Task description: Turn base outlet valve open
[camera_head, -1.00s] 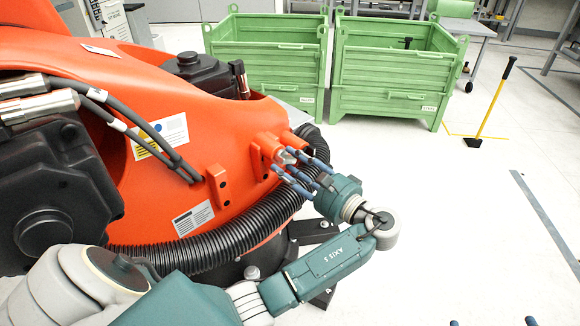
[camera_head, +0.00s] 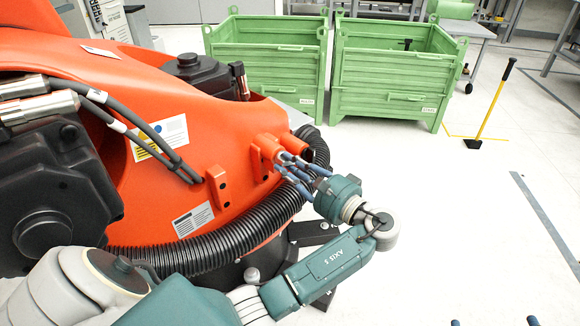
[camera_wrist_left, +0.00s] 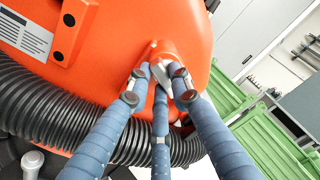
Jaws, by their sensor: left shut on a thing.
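The base outlet valve shows in the left wrist view as a grey metal handle (camera_wrist_left: 160,73) on an orange boss of the big orange robot base (camera_wrist_left: 115,50). In the head view only a small pale part of the valve (camera_head: 287,158) shows between my fingers. My left gripper (camera_head: 284,163) has its blue fingers shut around the handle; in the left wrist view its fingertips (camera_wrist_left: 157,86) press in from both sides, with one finger below. The fingers hide part of the handle. Two blue fingertips of my right gripper (camera_head: 493,322) show at the bottom edge, wide apart with nothing between them.
A black corrugated hose (camera_head: 215,252) curves around the base just below the valve. Two green crates (camera_head: 268,97) (camera_head: 390,105) stand behind. A yellow-handled tool (camera_head: 492,105) stands at the right. The white floor between is clear.

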